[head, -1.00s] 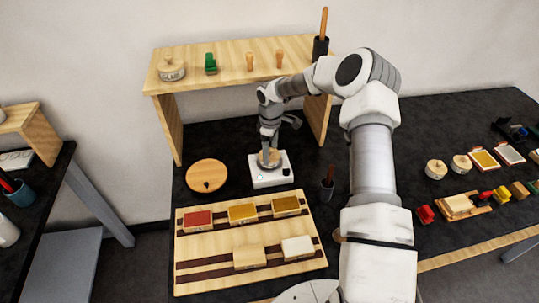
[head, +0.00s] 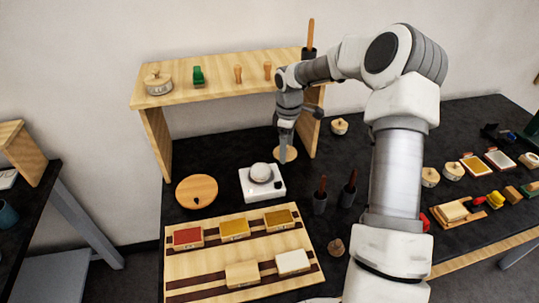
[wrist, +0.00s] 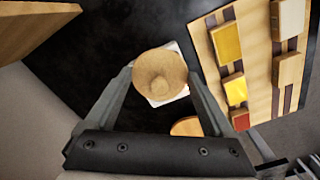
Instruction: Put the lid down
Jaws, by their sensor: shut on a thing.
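My gripper (head: 286,143) is shut on a round, light wooden lid (head: 287,155), to the right of and behind the white device. In the wrist view the lid (wrist: 160,66) sits between the two fingers, with its round knob towards the camera. The lid's underside is hidden, and I cannot tell whether it touches the dark table. The white boxy device (head: 262,191) carries an uncovered pale round top (head: 261,172). In the wrist view the device (wrist: 171,97) shows partly behind the lid.
A wooden shelf (head: 220,84) stands behind, its right leg close to my gripper. A round wooden board (head: 197,191) lies left of the device. A slotted rack (head: 215,258) with coloured blocks lies in front. Dark holders (head: 319,201) stand to the right. Another lidded pot (head: 339,127) stands further back.

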